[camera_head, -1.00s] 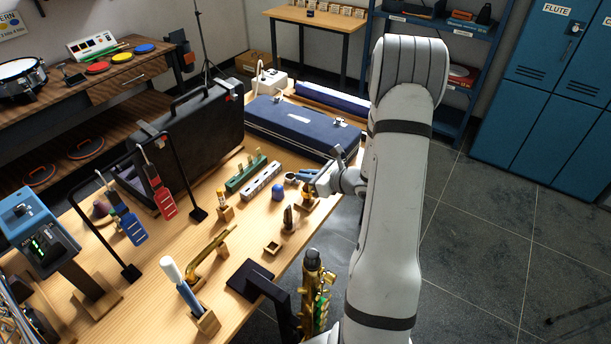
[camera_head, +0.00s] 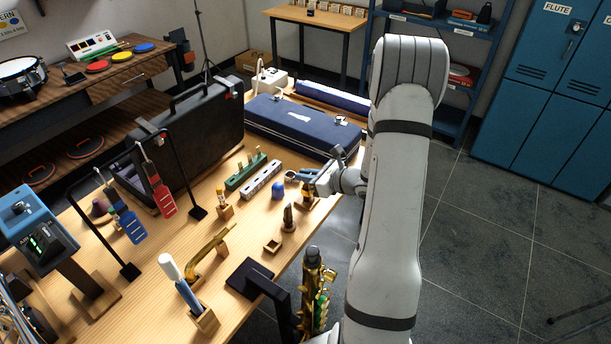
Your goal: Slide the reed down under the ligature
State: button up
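My gripper (camera_head: 308,184) is at the far right part of the wooden table, low over a small wooden stand (camera_head: 304,203) with a dark and orange piece on it. Its fingers are small here, and I cannot tell whether they are open or shut, or touching anything. A dark upright piece that looks like a mouthpiece (camera_head: 288,217) stands on a wooden block just left of and nearer than the gripper. I cannot make out the reed or the ligature at this size.
An empty square wooden holder (camera_head: 272,246), a blue round object (camera_head: 277,191), a white slotted bar (camera_head: 262,180) and a green rack (camera_head: 245,172) are nearby. A saxophone (camera_head: 313,290) stands at the front edge. A blue case (camera_head: 300,126) lies behind. Bare tabletop lies left of the holder.

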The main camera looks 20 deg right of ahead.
jog(key=o, duration=0.4)
jog(key=shift+s, duration=0.1)
jog(key=p+v, duration=0.1)
jog(key=v, duration=0.6)
jog(key=shift+s+d+r, duration=0.1)
jog(key=shift+s+d, duration=0.05)
jog(key=shift+s, duration=0.2)
